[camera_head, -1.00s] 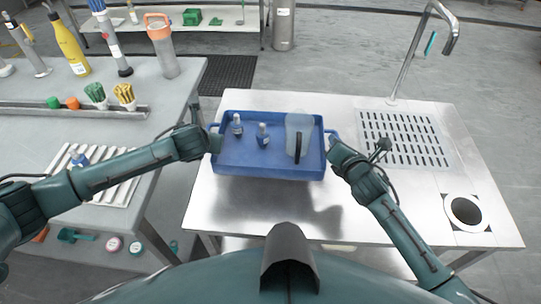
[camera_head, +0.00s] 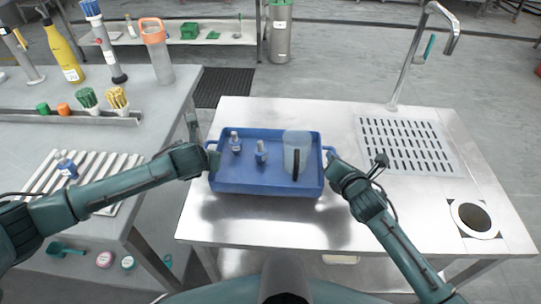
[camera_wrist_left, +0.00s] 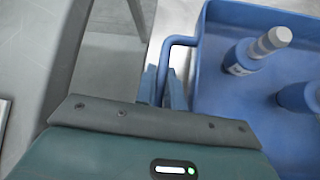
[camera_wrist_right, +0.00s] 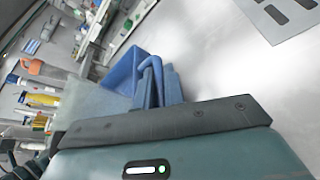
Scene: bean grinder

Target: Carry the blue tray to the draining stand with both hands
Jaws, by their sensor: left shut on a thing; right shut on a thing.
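The blue tray (camera_head: 250,187) is level over the left part of the steel table; I cannot tell whether it touches the top. It holds two small blue-and-white bottles (camera_head: 236,143) (camera_head: 261,153) and a clear pitcher with a dark handle (camera_head: 296,150). My left gripper (camera_head: 212,154) is shut on the tray's left handle, which shows in the left wrist view (camera_wrist_left: 172,52). My right gripper (camera_head: 331,161) is shut on the right handle, seen in the right wrist view (camera_wrist_right: 152,65). The draining stand (camera_head: 408,145), a slotted plate, lies bare to the right of the tray.
A tall faucet (camera_head: 402,75) stands behind the slotted plate. A round hole (camera_head: 474,218) is at the table's right front. A grey bench (camera_head: 150,100) with bottles and brushes stands at left, across a gap. The steel top between tray and slotted plate is clear.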

